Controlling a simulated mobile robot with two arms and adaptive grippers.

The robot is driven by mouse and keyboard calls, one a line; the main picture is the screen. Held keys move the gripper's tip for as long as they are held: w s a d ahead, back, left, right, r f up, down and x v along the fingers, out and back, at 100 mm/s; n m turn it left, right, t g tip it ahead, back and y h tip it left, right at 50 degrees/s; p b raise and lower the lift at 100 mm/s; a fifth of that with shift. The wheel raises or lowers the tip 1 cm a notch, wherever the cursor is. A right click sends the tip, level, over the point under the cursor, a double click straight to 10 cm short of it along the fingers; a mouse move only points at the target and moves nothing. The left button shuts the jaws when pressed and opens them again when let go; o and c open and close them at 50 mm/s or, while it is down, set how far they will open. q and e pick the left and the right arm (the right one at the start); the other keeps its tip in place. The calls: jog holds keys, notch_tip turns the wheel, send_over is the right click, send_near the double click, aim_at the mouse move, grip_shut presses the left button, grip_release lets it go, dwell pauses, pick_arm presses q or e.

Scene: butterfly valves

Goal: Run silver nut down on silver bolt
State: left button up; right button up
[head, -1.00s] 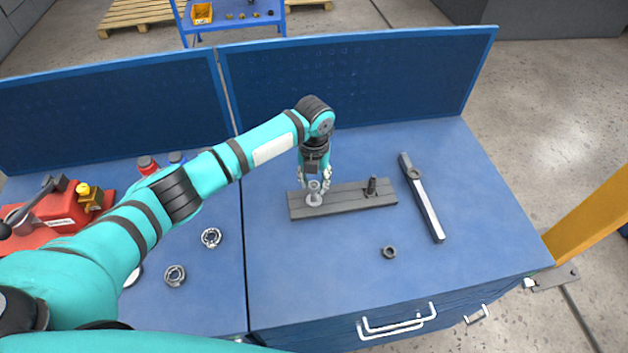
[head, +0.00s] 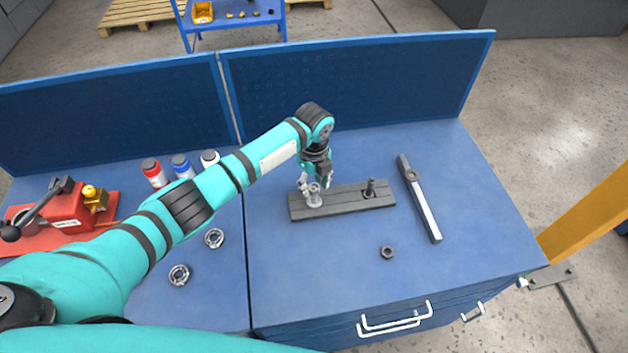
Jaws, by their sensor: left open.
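The silver bolt (head: 315,195) stands upright at the left part of a dark grey board on the blue bench. A silver nut seems to sit around it, but the parts are too small to tell how far down the nut is. My left gripper (head: 315,184) is open, pointing down right at the bolt, with its fingers at and just behind the bolt's top. I cannot tell whether a finger touches it. My right gripper is not in view.
The board (head: 345,202) also bears a dark bolt (head: 371,187). A dark nut (head: 387,252) lies in front, and a long wrench-like bar (head: 420,200) lies to the right.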

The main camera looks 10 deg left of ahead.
pick_arm(q)
jog(key=n, duration=1.4)
jog(key=shift+c, duration=0.2)
